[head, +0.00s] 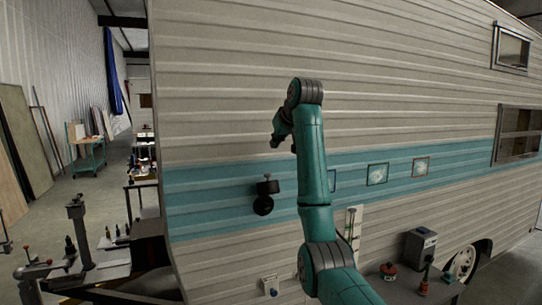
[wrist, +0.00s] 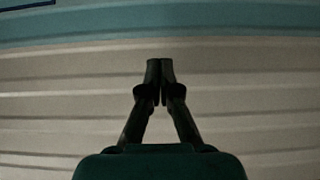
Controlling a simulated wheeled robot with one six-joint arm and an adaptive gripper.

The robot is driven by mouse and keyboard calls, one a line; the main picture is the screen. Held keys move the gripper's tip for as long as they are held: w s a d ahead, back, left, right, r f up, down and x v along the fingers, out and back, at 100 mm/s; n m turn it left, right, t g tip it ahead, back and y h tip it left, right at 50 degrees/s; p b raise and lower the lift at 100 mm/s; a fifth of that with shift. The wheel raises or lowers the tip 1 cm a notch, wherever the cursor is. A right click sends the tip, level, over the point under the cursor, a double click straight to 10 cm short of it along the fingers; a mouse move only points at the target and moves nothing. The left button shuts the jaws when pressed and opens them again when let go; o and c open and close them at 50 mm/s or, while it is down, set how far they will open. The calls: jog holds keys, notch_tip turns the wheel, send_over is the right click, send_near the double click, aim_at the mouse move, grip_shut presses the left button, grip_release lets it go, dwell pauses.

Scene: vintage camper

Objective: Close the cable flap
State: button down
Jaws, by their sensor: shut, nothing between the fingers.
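A black fitting (head: 264,195) with a round lower part is higher, on the teal stripe. In the wrist view my gripper (wrist: 160,66) is shut and empty, its fingertips together in front of pale ribbed siding, below the teal band. No flap shows in the wrist view. In the head view my arm hides part of the wall.
The ribbed camper wall (head: 225,90) fills most of the view. Small framed pictures (head: 377,174) hang on the teal stripe. A grey box (head: 420,245) and a red round object (head: 388,270) stand on a low surface at right. A cluttered workbench (head: 105,265) is at left.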

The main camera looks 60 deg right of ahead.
send_over(269, 174)
jog(key=w+d, duration=0.1)
jog(key=f, duration=0.6)
jog(key=shift+w, duration=0.2)
jog(key=shift+s+a+f, duration=0.1)
jog(key=shift+s+f, duration=0.15)
jog(key=shift+f, duration=0.5)
jog(key=shift+s+a+f, duration=0.15)
jog(key=shift+s+f, duration=0.1)
jog(key=shift+f, duration=0.25)
jog(key=shift+s+a+f, duration=0.15)
jog(key=shift+s+f, duration=0.05)
jog(key=shift+f, duration=0.3)
